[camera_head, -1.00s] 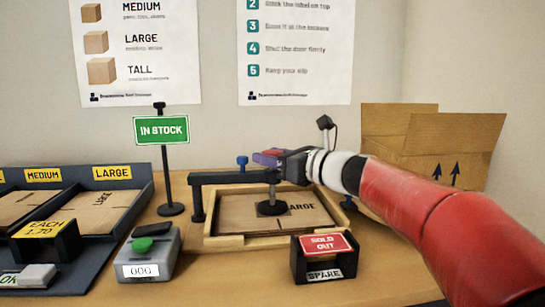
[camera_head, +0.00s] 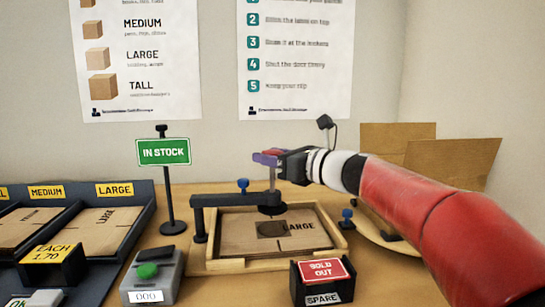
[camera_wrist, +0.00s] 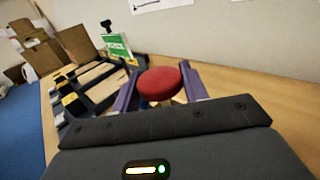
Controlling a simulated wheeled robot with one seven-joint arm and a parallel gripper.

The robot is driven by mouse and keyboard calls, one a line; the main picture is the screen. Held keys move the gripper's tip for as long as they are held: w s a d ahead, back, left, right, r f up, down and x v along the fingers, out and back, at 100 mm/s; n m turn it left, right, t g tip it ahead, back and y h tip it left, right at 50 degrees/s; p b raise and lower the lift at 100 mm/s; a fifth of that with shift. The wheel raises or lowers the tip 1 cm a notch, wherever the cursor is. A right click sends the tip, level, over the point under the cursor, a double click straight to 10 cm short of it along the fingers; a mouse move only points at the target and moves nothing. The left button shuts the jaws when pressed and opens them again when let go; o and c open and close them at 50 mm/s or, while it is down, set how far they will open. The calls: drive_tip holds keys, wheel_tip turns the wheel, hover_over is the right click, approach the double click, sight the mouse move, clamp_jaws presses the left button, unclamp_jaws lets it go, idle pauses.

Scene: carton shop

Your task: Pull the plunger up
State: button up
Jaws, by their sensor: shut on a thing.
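The plunger has a red knob (camera_wrist: 165,82) on top, a thin metal rod (camera_head: 272,181) and a dark round foot (camera_head: 272,210). The rod passes through the end of a black press arm (camera_head: 225,199). The foot is up close under the arm, apart from the flat LARGE carton (camera_head: 240,230). A dark round patch, shadow or mark, shows on the carton below it. My gripper (camera_head: 268,157) is shut on the knob, with its purple fingers on either side in the wrist view (camera_wrist: 162,88). The carton lies in a wooden tray (camera_head: 255,264).
An IN STOCK sign (camera_head: 163,152) stands left of the press. Dark bins (camera_head: 130,188) are at left. An open carton (camera_head: 400,142) is behind my arm at right.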

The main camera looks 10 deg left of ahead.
drive_tip(key=o, duration=1.1)
drive_tip(key=shift+s+r, duration=0.1)
drive_tip(key=shift+r, duration=0.3)
drive_tip(key=shift+o, duration=1.2)
drive_tip(key=shift+f, duration=0.1)
drive_tip(key=v, duration=0.8)
drive_tip(key=shift+b, duration=0.4)
